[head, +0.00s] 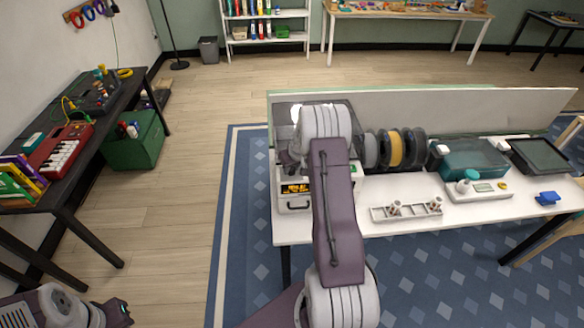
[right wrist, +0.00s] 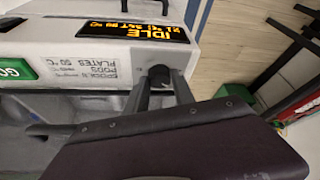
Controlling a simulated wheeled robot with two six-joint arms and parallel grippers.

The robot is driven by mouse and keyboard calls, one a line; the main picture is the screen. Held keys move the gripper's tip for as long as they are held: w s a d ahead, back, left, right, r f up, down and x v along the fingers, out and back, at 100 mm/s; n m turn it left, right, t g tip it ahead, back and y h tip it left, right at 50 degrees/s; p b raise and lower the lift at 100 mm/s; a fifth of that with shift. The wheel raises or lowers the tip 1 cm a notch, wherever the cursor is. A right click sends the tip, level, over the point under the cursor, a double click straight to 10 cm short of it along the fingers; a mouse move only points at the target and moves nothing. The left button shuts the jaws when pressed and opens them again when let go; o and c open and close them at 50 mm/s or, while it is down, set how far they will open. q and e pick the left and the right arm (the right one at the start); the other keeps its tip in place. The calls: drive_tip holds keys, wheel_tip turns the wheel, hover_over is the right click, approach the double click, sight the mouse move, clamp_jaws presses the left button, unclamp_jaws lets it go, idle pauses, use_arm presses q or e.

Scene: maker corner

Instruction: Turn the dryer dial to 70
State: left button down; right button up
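The dryer (head: 296,203) stands at the left end of the white table, partly covered by my right arm. In the right wrist view its panel appears upside down. The orange display (right wrist: 138,31) reads IDLE, with 21 °C and a set value that looks like 20 °C. The dark dial (right wrist: 158,74) sits between the two fingertips of my right gripper (right wrist: 160,86), one on either side and very close; whether they press on it is unclear. A green GO button (right wrist: 14,70) shows at the left. My left gripper (head: 119,311) is low at the left, away from the table.
Filament spools (head: 395,149), a teal box (head: 475,159), a scale (head: 478,190) and a white holder (head: 406,210) stand on the table (head: 345,230) right of the dryer. A dark bench (head: 60,190) stands at the left. The floor between is clear.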

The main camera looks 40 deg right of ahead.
clamp_jaws()
drive_tip(key=shift+r+m+p, duration=0.25)
drive_tip(key=shift+m+p, duration=0.05)
drive_tip(key=shift+p, duration=0.45)
drive_tip(key=shift+a+m+h+p, duration=0.15)
drive_tip(key=shift+m+h+p, duration=0.35)
drive_tip(key=shift+p, duration=0.45)
drive_tip(key=shift+m, duration=0.5)
drive_tip(key=shift+w+f+m, duration=0.15)
drive_tip(key=shift+f+m, duration=0.05)
drive_tip(key=shift+m, duration=0.3)
drive_tip(key=m+b, duration=0.2)
drive_tip(key=b, duration=0.1)
drive_tip(key=m+g+h+b, duration=0.1)
drive_tip(key=m+b, duration=0.1)
drive_tip(key=b, duration=0.1)
drive_tip(key=m+g+h+b, duration=0.1)
drive_tip(key=m+b, duration=0.1)
drive_tip(key=b, duration=0.2)
drive_tip(key=shift+w+a+f, duration=0.1)
drive_tip(key=shift+f, duration=0.2)
drive_tip(key=shift+r+m+g+b, duration=0.15)
drive_tip(key=shift+m+g+b, duration=0.3)
drive_tip(key=shift+m, duration=0.45)
drive_tip(key=shift+w+r+m+g+h+b, duration=0.15)
drive_tip(key=shift+m+g+h+b, duration=0.2)
drive_tip(key=shift+m, duration=0.85)
